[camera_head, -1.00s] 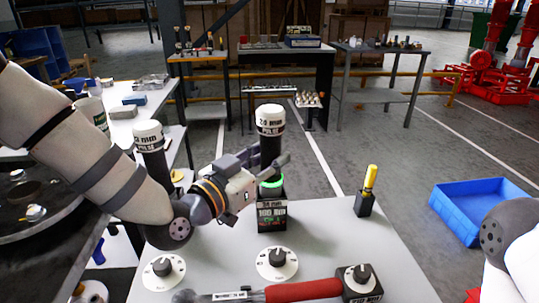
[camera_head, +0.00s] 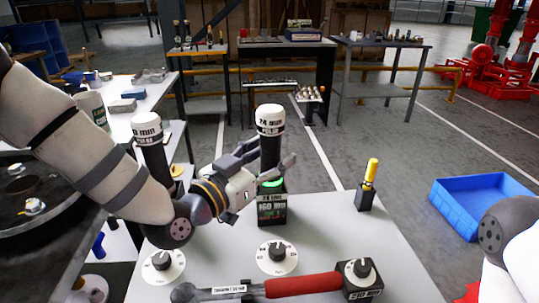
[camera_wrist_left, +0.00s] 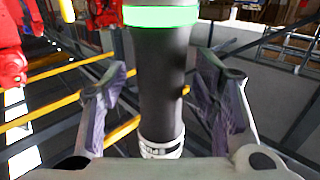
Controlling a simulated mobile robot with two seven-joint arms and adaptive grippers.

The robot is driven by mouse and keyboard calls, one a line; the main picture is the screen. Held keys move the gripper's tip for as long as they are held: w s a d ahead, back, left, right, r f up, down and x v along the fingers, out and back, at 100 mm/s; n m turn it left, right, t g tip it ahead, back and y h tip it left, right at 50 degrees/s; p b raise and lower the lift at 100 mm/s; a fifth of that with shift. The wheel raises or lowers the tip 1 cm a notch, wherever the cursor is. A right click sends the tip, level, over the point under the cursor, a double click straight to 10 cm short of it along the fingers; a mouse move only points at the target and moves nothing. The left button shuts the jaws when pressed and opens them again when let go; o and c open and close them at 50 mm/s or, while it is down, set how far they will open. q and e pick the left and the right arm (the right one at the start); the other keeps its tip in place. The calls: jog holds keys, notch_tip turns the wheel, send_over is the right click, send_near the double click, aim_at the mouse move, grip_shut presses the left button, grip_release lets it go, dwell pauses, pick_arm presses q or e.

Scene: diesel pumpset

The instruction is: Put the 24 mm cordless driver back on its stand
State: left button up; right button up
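A green ring glows at the foot of the driver. My left gripper (camera_head: 274,155) is at the driver's lower body, with fingers on either side. In the left wrist view the dark driver body (camera_wrist_left: 160,75) sits between the two spread fingers, with gaps on both sides. The green ring is at the top there and the white cap at the bottom. My right gripper is out of view; only part of that arm shows.
A second white-capped driver (camera_head: 150,150) stands left, behind my left arm. A torque wrench with a red handle (camera_head: 303,286), dials (camera_head: 277,257) and a yellow-handled tool (camera_head: 370,172) in a black holder share the grey table. A blue bin (camera_head: 480,205) lies at right.

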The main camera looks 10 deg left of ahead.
pick_arm(q)
jog(key=shift+s+a+f, duration=0.1)
jog(key=shift+f, duration=0.05)
jog(key=v, duration=1.1)
jog(key=shift+s+a, duration=0.2)
jog(key=shift+s, duration=0.15)
